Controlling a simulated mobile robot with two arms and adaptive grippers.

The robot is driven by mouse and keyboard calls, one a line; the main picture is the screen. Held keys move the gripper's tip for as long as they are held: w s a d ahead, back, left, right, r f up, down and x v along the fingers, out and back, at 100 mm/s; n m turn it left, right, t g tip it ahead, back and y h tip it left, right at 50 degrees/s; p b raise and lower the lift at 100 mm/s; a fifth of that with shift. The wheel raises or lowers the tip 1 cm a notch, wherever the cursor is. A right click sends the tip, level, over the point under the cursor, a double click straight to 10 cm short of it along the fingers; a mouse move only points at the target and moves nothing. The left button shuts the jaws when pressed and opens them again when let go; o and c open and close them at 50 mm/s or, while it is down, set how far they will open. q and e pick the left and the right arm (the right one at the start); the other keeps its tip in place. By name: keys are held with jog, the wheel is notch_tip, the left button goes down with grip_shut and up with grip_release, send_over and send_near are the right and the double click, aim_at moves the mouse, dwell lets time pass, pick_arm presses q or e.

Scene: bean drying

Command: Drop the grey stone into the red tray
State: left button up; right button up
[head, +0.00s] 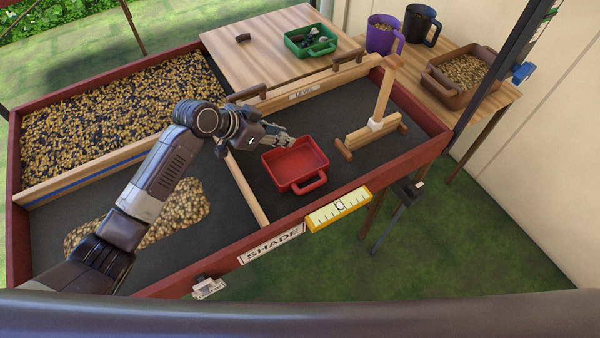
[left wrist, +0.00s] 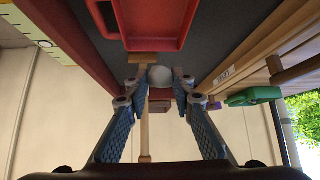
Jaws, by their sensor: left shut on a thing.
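The red tray (head: 295,165) sits on the dark bed in the right section of the drying frame, its handle toward the front. It also shows at the top of the left wrist view (left wrist: 150,44). My left gripper (head: 288,142) is at the tray's far edge in the head view. In the left wrist view its two fingers (left wrist: 160,85) are closed on the rounded grey stone (left wrist: 160,74). The stone is hard to make out in the head view. My right gripper is not in view.
A wooden T-shaped rake (head: 375,130) stands right of the tray. A wooden divider (head: 247,190) is to its left. Beans fill the far left section. A wooden table (head: 240,58) behind holds a green tray (head: 300,47); mugs and a brown tray (head: 435,84) stand at right.

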pick_arm(q)
notch_tip(320, 180, down, 4)
jog(key=w+d, duration=0.1)
jog(key=w, duration=0.1)
jog(key=b, duration=0.6)
send_over(287, 167)
notch_tip(287, 167, down, 6)
jog(key=shift+f, duration=0.15)
jog(key=o, duration=1.1)
jog(key=v, duration=1.2)
